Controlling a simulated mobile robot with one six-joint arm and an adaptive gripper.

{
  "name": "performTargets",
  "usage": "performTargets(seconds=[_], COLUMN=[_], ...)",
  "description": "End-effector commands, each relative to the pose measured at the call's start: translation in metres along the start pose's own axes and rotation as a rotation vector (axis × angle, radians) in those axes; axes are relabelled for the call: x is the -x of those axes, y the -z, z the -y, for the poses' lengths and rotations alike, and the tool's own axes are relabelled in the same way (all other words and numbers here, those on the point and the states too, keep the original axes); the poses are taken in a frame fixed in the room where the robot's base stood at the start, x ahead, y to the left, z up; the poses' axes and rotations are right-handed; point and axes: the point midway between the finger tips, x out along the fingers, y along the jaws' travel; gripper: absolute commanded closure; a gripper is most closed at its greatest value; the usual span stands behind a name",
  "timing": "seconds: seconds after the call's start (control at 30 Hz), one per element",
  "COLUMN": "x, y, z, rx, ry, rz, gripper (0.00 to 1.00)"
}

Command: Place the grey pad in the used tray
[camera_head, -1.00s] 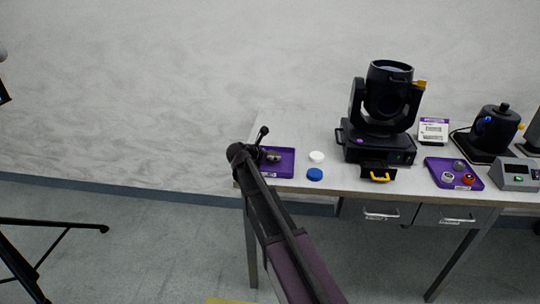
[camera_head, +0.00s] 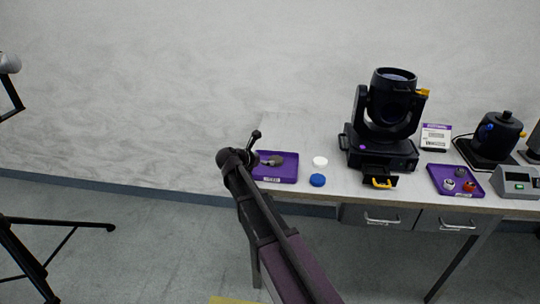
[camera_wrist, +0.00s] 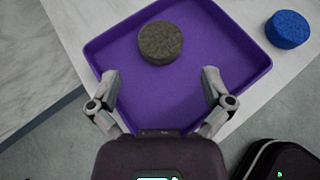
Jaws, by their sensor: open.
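The grey pad (camera_wrist: 160,42) is a round, speckled dark grey disc lying in a purple tray (camera_wrist: 225,45), near its far wall in the wrist view. This tray is at the left end of the bench in the head view (camera_head: 286,179); its label is too small to read. My gripper (camera_wrist: 160,80) is open and empty, its two fingers spread wide over the near part of the tray. The pad lies beyond the fingertips, apart from both fingers. In the head view my arm covers the tray's left side.
A blue disc (camera_head: 317,180) and a white disc (camera_head: 320,161) lie right of the tray. A black moving-head lamp (camera_head: 392,110) stands mid-bench above an open drawer with a yellow handle (camera_head: 382,184). Another purple tray (camera_head: 437,174) holds several small items farther right.

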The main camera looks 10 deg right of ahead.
Motion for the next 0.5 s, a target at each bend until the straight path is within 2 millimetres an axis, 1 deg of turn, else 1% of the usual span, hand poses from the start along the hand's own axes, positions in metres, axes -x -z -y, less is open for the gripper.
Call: performTargets(seconds=[0.03, 0.2, 0.33, 0.5], x=[0.012, 0.034, 0.045, 0.05], y=[-0.003, -0.002, -0.001, 0.0], z=[0.001, 0.001, 0.0, 0.0], rx=[0.002, 0.001, 0.0, 0.0], ry=[-0.002, -0.001, -0.001, 0.001], rz=[0.0, 0.0, 0.0, -0.001], gripper=[0.0, 0.0, 0.0, 0.0])
